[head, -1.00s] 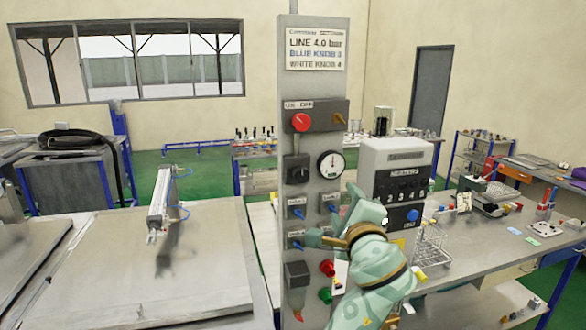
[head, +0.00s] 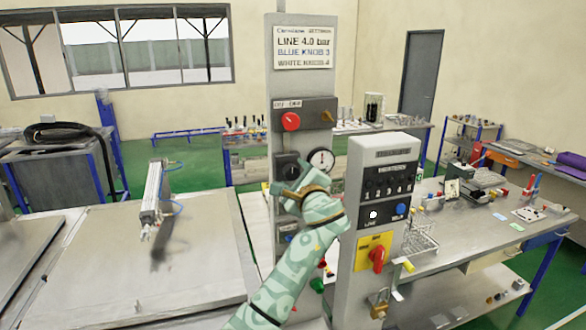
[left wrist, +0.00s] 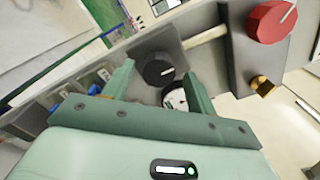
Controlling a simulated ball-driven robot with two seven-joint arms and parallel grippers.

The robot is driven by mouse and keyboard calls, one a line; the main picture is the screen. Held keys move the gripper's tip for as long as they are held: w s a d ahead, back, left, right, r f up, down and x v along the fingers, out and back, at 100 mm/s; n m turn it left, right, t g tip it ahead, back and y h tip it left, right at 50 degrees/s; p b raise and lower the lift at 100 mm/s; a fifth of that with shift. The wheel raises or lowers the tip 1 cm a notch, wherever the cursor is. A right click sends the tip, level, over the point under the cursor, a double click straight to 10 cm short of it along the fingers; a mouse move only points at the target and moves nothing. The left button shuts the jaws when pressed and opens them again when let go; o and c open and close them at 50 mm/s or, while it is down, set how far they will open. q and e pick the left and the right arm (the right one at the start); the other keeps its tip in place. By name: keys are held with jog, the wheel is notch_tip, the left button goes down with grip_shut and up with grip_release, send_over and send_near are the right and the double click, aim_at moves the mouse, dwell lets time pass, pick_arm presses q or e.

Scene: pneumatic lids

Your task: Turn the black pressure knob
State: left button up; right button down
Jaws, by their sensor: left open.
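The black pressure knob (head: 291,171) is on a dark square block on the grey upright panel (head: 284,88), left of the round white gauge (head: 321,160). My left gripper (head: 288,180) is in front of the knob and partly hides it. In the left wrist view, the black knob (left wrist: 158,72) with its white mark shows between the two spread fingers of the left gripper (left wrist: 159,74). The fingers are open and do not visibly grip the knob. The gauge (left wrist: 175,99) is partly hidden by the gripper. My right gripper is not in view.
A red knob (head: 290,121) and a brass fitting (head: 326,117) are above the black knob. A sign (head: 303,45) tops the panel. A grey box with a red switch (head: 377,258) stands close to the right. A metal bench (head: 150,265) is to the left.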

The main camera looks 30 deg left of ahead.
pick_arm(q)
jog(key=shift+x, duration=0.95)
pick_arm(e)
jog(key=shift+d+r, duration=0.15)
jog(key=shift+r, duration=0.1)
pick_arm(q)
jog(key=shift+c, duration=1.2)
jog(key=c, duration=0.7)
jog(key=shift+c, duration=0.2)
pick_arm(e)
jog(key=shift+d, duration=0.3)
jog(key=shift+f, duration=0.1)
